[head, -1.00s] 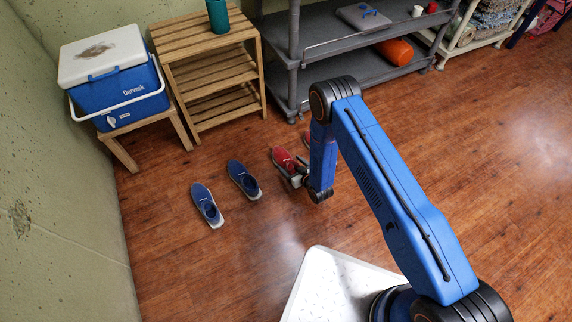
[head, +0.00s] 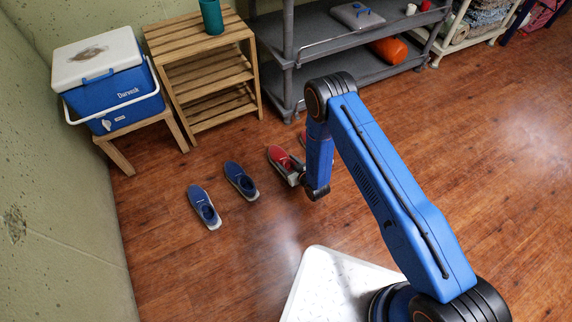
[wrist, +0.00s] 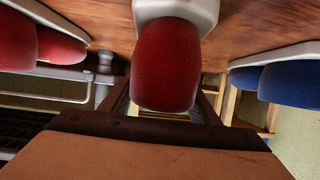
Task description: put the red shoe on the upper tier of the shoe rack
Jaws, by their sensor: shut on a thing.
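A red shoe (head: 279,158) is on the floor in the head view, or so close to it that no gap shows. My gripper (head: 292,178) is low at its near end and shut on it. In the wrist view the red shoe (wrist: 166,62) fills the middle between the dark fingers. A second red shoe (head: 303,136) is mostly hidden behind my arm; it also shows at the wrist view's left (wrist: 35,40). The wooden slatted rack (head: 190,38) stands at the back left, with slatted tiers and a teal cup (head: 211,16) on top.
Two blue shoes (head: 204,207) (head: 241,180) lie left of the red ones. A blue-and-white cooler (head: 107,85) sits on a wooden stool left of the rack. A grey shelf unit (head: 340,62) stands right of the rack. The floor between shoes and rack is clear.

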